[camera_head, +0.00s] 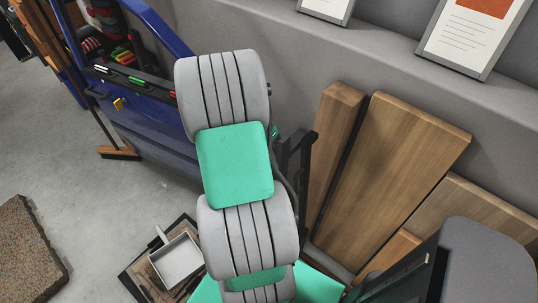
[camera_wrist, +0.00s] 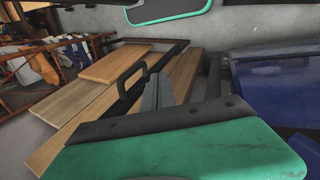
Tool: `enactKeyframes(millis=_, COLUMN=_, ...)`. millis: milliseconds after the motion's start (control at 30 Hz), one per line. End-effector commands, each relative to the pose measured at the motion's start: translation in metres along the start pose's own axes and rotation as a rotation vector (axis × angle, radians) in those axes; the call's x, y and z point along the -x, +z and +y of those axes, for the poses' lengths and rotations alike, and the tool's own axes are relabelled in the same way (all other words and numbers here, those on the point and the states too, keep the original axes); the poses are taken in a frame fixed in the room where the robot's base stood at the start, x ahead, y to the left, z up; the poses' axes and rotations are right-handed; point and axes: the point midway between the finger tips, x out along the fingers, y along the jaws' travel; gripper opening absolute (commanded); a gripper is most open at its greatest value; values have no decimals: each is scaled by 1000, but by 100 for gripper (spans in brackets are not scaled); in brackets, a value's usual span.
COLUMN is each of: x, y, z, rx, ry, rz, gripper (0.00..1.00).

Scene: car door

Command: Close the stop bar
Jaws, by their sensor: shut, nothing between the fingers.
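A dark bar with a loop-shaped handle (camera_wrist: 130,92) shows in the wrist view, in front of leaning wooden boards; I take it for the stop bar, but cannot be sure. In the head view, a dark upright frame piece (camera_head: 296,160) stands beside the boards, partly behind my arm. My gripper (camera_wrist: 157,78) shows in the wrist view as narrow grey fingers, shut and empty. The fingers appear just right of the handle; whether they touch it cannot be told. My arm hides the gripper in the head view.
Wooden boards (camera_head: 395,165) lean by the grey wall at right. A blue structure with tools (camera_head: 150,115) stands at left. A dustpan (camera_head: 178,262) and a broom (camera_head: 118,153) are on the floor.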

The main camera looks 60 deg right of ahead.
Motion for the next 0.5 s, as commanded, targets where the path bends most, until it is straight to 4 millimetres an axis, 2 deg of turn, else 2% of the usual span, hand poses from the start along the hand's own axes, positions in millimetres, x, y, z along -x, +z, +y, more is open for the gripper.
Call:
enactKeyframes(millis=33, x=-12, y=0, z=1, rx=-1, ry=3, rz=-3, gripper=0)
enactKeyframes(millis=200, x=-45, y=1, z=3, rx=-1, ry=0, rz=-2, gripper=0)
enactKeyframes(millis=300, x=-48, y=1, z=22, rx=-2, ry=-2, rz=-1, gripper=0)
enactKeyframes(millis=500, x=-54, y=2, z=37, rx=1, ry=-3, rz=1, gripper=0)
